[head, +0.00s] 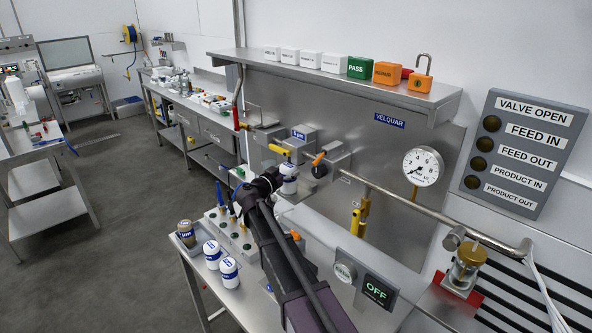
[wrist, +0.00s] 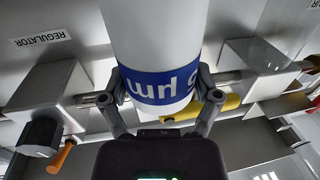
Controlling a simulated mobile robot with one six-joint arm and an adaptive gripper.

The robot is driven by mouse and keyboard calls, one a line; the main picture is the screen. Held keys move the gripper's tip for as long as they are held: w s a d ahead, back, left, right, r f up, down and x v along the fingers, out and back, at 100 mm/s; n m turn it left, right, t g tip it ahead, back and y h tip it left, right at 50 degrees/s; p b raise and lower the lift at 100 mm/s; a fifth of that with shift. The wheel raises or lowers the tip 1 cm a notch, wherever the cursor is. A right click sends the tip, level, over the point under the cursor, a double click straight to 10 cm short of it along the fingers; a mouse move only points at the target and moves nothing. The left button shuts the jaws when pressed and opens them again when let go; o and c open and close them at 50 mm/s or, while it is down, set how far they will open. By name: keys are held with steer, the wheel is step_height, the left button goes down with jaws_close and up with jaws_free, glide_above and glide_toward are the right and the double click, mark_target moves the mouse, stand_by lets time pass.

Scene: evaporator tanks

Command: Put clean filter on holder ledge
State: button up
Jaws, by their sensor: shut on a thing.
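A white cylindrical filter with a blue "µm" band (wrist: 160,85) is between the two fingers of my gripper (wrist: 164,88) in the wrist view, its lettering upside down. My gripper is shut on it around the band. In the head view the same filter (head: 289,186) shows beside the end of my gripper (head: 272,182), below a grey block with a blue "5 µm" label (head: 304,134). My arm hides part of this area. I cannot tell which surface is the holder ledge, or whether the filter touches it.
Two white filters (head: 212,253) (head: 229,272) and a brownish one (head: 186,233) stand at the bench's left end. Valve blocks with a yellow handle (head: 280,150) and an orange handle (head: 318,158) flank the held filter. A gauge (head: 423,166) hangs at right.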

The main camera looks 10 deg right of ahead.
steer(key=shift+w+d, duration=0.35)
steer(key=x, duration=0.3)
steer(key=shift+w+d, duration=0.25)
steer(key=shift+w, duration=0.05)
steer(key=shift+f+b, duration=0.55)
steer(key=shift+s+f, duration=0.1)
steer(key=shift+f, duration=0.15)
steer(key=shift+f+b, duration=0.2)
steer(key=shift+b, duration=0.2)
steer(key=o, duration=1)
steer(key=shift+r, duration=0.1)
steer(key=shift+o, duration=0.2)
steer(key=shift+r, duration=0.2)
steer(key=v, duration=1.2)
